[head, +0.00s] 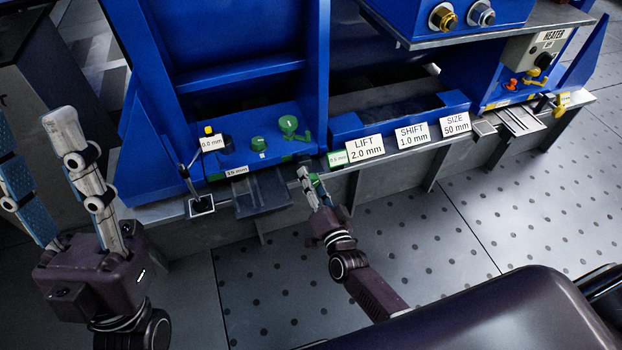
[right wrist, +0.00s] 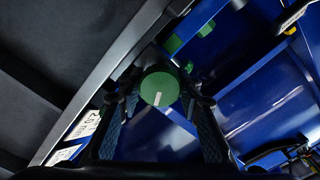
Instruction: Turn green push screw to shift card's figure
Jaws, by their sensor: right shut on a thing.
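The green push screw (head: 319,188) is at the front edge of the blue machine, partly hidden by my right gripper (head: 312,182). In the right wrist view its round green head (right wrist: 160,89) with a white mark lies between the two fingers of my right gripper (right wrist: 162,108), which is shut on it. The shift card (head: 412,135) reads "SHIFT 1.0 mm" and stands between the lift card (head: 364,148), "LIFT 2.0 mm", and the size card (head: 455,124), "SIZE 50 mm". My left gripper (head: 36,125) is open and empty at the far left.
A small green-faced card (head: 338,158) stands just right of the screw; its figure is too small to read surely. Green knobs (head: 258,144) sit on the blue block behind. A lever (head: 190,179) stands left. A heater box (head: 530,55) is at right.

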